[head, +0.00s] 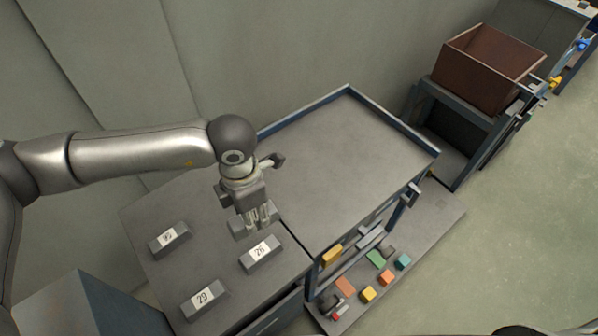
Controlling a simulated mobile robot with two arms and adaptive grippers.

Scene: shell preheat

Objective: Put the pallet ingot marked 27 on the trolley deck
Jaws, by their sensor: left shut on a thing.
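My left gripper (258,218) points down and is shut on a grey ingot (238,229), near the right side of the grey surface that bears the other ingots. The number on the held ingot is hidden. The ingot marked 26 (261,252) lies just below it in the picture. The ingot marked 29 (204,298) lies at the front left. Another ingot (169,238) lies at the left, its number too blurred to read surely. The trolley deck (345,150), grey with a blue rim, is to the right and empty. My right gripper is not in view.
A brown open box (489,66) stands on a rack at the back right. A wall runs behind the deck. The floor (500,220) at right is clear.

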